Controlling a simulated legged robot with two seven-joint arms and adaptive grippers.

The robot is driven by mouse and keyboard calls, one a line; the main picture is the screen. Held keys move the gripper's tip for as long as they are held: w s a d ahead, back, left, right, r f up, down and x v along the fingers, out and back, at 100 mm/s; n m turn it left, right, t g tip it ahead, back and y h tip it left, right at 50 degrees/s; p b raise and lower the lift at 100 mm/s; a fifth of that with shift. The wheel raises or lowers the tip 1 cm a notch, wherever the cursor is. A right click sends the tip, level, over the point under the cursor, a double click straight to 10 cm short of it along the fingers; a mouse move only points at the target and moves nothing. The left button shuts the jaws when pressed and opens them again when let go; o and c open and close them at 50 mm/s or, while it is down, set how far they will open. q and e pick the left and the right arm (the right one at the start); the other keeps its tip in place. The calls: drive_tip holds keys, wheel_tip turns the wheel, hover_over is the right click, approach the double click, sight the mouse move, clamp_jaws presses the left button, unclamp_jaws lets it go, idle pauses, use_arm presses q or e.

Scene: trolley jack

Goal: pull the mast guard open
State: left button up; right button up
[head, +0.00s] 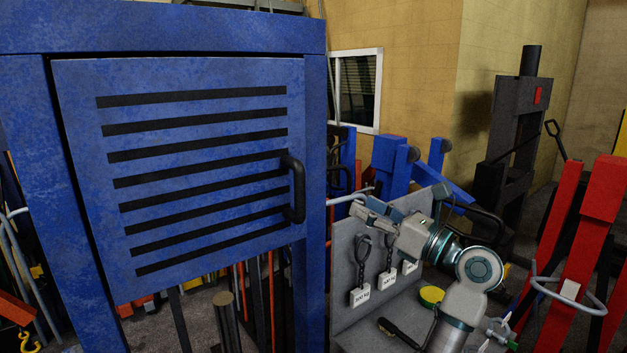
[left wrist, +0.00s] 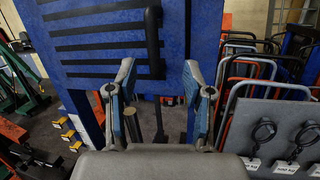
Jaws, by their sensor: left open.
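The mast guard is a blue panel with several black slots (head: 200,162), set in a blue frame (head: 315,170). It sits close to the right post; I cannot tell if it is fully closed. Its black bar handle (head: 297,190) stands upright near the panel's right edge. My left gripper (head: 362,205) is right of the handle in the head view, apart from it. In the left wrist view my left gripper (left wrist: 160,78) is open and empty, and the handle (left wrist: 154,42) shows between and beyond its fingertips. My right gripper is not in view.
A grey board (head: 345,320) with hanging weight tags (head: 360,297) stands below my left arm. A yellow tape roll (head: 431,296) lies near it. A red stand (head: 575,260) is at the right, with a black press (head: 515,140) behind. Blue jack parts (head: 392,165) stand behind the gripper.

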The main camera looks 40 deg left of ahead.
sight(304, 183)
use_arm(q)
drive_tip(key=a+p, duration=0.1)
drive_tip(key=a, duration=0.4)
drive_tip(key=a+r+h+p, duration=0.1)
drive_tip(key=a, duration=0.5)
drive_tip(key=a+r+n+h+p, duration=0.1)
drive_tip(key=a, duration=0.5)
drive_tip(key=shift+s, duration=0.2)
drive_tip(key=shift+d, duration=0.1)
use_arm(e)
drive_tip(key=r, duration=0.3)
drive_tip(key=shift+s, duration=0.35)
use_arm(q)
drive_tip(key=shift+d, duration=0.15)
clamp_jaws()
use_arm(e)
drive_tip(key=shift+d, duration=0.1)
